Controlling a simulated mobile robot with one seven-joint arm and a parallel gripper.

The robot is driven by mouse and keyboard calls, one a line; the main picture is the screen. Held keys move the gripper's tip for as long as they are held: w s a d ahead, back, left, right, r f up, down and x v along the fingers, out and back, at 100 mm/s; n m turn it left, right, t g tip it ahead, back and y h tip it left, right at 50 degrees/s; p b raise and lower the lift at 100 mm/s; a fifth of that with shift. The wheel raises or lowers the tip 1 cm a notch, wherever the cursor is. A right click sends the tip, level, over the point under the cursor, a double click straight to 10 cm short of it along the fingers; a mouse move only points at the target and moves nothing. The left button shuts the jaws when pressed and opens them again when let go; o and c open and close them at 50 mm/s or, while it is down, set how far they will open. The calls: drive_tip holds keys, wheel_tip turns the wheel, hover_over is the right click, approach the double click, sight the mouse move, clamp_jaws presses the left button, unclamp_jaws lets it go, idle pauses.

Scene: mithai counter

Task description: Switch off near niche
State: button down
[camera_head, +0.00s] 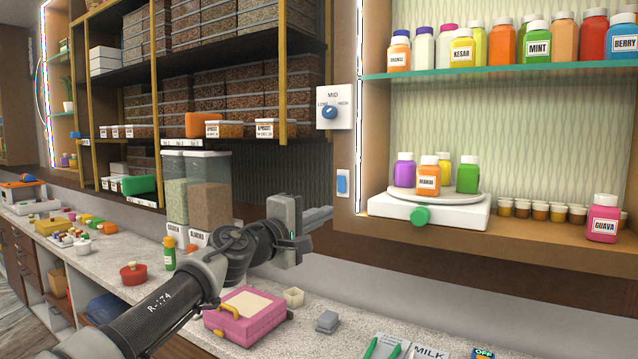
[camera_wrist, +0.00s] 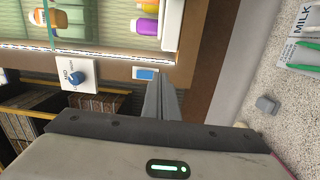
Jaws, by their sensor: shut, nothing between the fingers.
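The near niche (camera_head: 480,118) is at the right in the head view, with a bright light strip (camera_head: 360,90) along its left edge. A blue rocker switch (camera_head: 343,184) sits on the wooden post left of the niche. It also shows in the wrist view (camera_wrist: 146,73), just beyond my fingertips. Above it is a white plate with a blue knob (camera_head: 330,111) marked LOW, MID and HIGH; its pointer direction is hard to read. My gripper (camera_head: 326,213) is shut and empty, its fingertips just below and left of the switch in the head view. I cannot tell whether they touch the post.
The niche holds bottles on a glass shelf (camera_head: 500,68) and a white scale (camera_head: 425,212) with bottles on its plate. Below my arm, the speckled counter (camera_head: 310,345) carries a pink box (camera_head: 245,318) and small blocks. Tall jars (camera_head: 210,205) stand left of my gripper.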

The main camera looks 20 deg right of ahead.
drive_tip(key=shift+n+t, duration=0.5)
drive_tip(key=shift+t, duration=0.2)
drive_tip(key=a+r, duration=0.1)
drive_tip(key=a, duration=0.1)
drive_tip(key=w+a+r, duration=0.1)
drive_tip(key=a+r, duration=0.1)
drive_tip(key=shift+r, duration=0.1)
drive_tip(key=shift+d, duration=0.1)
drive_tip(key=p, duration=0.3)
approach(342, 180)
drive_tip(key=x, duration=0.6)
drive_tip(key=shift+w+d, duration=0.15)
drive_tip(key=shift+w, duration=0.05)
